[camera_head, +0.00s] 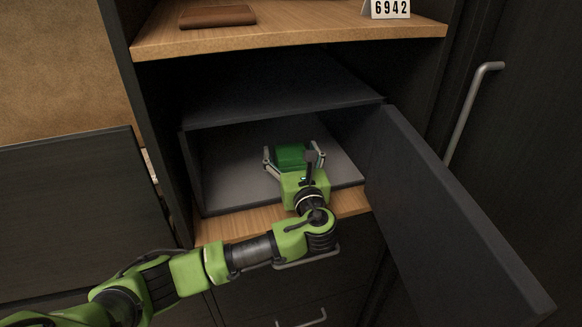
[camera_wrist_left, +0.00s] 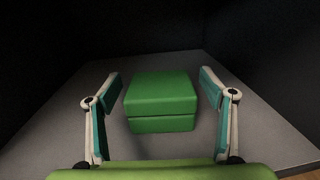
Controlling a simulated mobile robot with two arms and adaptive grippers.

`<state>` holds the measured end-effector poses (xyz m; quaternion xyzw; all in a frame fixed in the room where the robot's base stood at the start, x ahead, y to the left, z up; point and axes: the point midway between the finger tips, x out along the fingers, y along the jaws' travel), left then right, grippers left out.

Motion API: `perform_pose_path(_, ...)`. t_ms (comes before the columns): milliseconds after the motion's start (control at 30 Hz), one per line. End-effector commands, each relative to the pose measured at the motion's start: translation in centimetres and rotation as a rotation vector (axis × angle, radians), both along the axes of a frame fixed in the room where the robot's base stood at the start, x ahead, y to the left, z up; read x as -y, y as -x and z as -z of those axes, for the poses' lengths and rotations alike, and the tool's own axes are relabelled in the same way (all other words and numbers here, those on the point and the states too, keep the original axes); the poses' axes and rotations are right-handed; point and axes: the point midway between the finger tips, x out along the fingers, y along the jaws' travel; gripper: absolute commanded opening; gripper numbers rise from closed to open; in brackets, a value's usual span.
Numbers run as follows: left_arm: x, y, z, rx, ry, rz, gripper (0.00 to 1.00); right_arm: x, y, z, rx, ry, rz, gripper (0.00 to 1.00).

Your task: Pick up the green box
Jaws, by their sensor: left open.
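The green box (camera_head: 291,157) sits on the grey floor inside an open dark compartment. In the left wrist view the green box (camera_wrist_left: 160,103) shows a lid seam and lies between the two fingers. My left gripper (camera_head: 294,157) reaches into the compartment with its fingers spread on either side of the box. In the wrist view the left gripper (camera_wrist_left: 162,95) is open, with a visible gap between each finger and the box. The near lower part of the box is partly hidden by the gripper in the head view. My right gripper is not in view.
The compartment door (camera_head: 455,215) stands open to the right. Dark side walls and a top panel enclose the compartment. A wooden shelf (camera_head: 290,37) above holds a brown leather item (camera_head: 217,16) and a number card (camera_head: 390,8). Drawers with handles (camera_head: 302,319) are below.

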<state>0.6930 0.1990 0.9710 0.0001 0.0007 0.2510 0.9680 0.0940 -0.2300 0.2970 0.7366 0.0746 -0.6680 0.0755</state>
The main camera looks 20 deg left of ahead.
Motion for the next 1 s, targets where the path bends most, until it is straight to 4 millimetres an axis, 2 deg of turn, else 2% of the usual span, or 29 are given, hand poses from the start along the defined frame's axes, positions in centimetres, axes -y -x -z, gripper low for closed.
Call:
perform_pose_path(267, -0.2, -0.3, -0.1, -0.001, 0.0, 0.0, 0.75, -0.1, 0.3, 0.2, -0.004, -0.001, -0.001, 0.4)
perform_pose_path(300, -0.2, -0.3, -0.1, 0.0, 0.0, 0.0, 0.7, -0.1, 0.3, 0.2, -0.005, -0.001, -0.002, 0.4)
perform_pose_path(400, -0.2, -0.3, 0.0, -0.001, 0.0, 0.0, 0.44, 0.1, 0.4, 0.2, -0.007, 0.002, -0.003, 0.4)
perform_pose_path(467, -0.2, -0.3, 0.0, -0.001, 0.0, 0.0, 0.3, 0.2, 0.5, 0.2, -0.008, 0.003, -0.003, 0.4)
perform_pose_path(767, -0.2, -0.3, -0.2, 0.001, 0.0, 0.0, 0.3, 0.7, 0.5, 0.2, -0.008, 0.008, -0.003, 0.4)
perform_pose_path(867, -0.1, -0.3, -1.1, 0.003, 0.001, 0.001, 0.3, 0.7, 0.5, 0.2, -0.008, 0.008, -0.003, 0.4)
perform_pose_path(1000, -0.1, -0.3, -3.8, 0.006, 0.003, 0.001, 0.3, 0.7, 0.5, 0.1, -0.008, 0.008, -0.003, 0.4)
